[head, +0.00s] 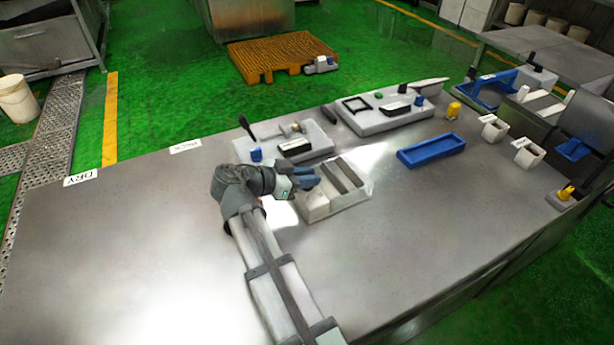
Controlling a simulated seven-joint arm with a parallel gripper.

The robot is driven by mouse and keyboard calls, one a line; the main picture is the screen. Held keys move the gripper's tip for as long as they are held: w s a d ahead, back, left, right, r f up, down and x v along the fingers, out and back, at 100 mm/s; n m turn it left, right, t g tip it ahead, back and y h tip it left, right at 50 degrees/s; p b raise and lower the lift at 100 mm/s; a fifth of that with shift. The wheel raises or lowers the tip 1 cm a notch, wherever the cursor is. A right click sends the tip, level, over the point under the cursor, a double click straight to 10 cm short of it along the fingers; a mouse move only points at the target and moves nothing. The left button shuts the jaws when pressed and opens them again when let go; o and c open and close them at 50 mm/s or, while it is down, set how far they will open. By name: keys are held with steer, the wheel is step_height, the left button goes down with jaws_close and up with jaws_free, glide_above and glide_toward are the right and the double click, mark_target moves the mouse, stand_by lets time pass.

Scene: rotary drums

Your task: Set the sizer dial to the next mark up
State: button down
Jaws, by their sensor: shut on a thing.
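My gripper (307,179) reaches in from the left over a pale panel unit (318,208) with two dark grey strips, near the middle of the table. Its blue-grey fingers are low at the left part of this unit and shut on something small. The sizer dial itself is hidden by the fingers, or too small to make out. I cannot read its marks or its setting. The thing between the fingers sits where a dial on this unit could be.
A pale panel (317,139) with a black lever and blue knob stands just behind my gripper. Another control panel (368,124) stands farther back. A blue tray (432,150) and white bins (528,153) are to the right.

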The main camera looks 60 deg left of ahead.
steer(key=shift+f+m+h, duration=0.15)
steer(key=shift+m+h, duration=0.15)
steer(key=shift+h, duration=0.1)
steer(key=c, duration=1.1)
jaws_free()
steer(key=shift+s, duration=0.1)
steer(key=v, duration=1.3)
steer(key=shift+s+r, duration=0.25)
steer(key=shift+w, duration=0.1)
